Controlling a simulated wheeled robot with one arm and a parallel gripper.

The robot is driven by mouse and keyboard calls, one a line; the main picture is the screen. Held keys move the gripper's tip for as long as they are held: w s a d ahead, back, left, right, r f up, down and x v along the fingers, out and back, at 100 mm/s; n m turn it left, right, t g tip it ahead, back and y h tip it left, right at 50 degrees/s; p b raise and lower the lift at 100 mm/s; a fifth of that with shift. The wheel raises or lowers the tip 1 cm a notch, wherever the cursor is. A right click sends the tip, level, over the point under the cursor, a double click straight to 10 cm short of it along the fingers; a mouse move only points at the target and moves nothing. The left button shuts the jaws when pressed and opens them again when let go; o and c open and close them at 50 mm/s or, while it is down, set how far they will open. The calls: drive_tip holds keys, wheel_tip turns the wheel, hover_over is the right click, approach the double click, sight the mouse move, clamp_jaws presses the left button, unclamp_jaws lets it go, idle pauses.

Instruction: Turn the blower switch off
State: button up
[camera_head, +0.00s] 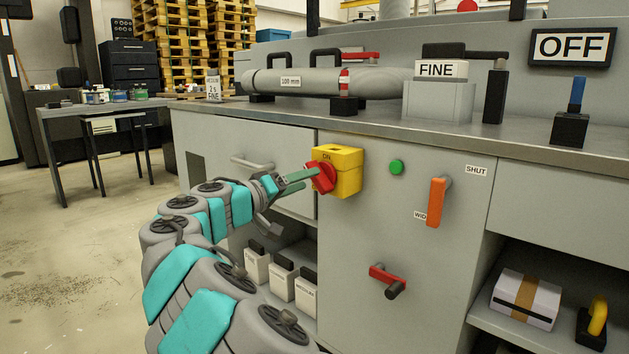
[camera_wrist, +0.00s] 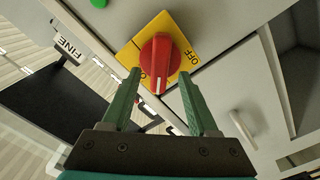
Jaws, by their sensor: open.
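The switch is a yellow box (camera_head: 349,180) with a red rotary knob (camera_head: 323,177), mounted on the grey cabinet front; the head view shows ON on its top. In the wrist view the red knob (camera_wrist: 160,62) sits on the yellow plate (camera_wrist: 157,26), with OFF printed to its right. A white line on the knob points toward the bottom of that picture. My gripper (camera_head: 303,181) is open at the knob. In the wrist view its green fingers (camera_wrist: 159,75) lie on either side of the knob's lower part; contact is not clear.
An orange handle (camera_head: 436,201) stands between SHUT and WIDE labels, below a green button (camera_head: 397,167). A red-and-black handle (camera_head: 387,279) is lower down. An OFF sign (camera_head: 571,47) stands above the counter. A drawer handle (camera_head: 251,162) is left of the switch.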

drive_tip(key=x, duration=0.3)
drive_tip(key=shift+w, duration=0.1)
clamp_jaws()
idle(0.4)
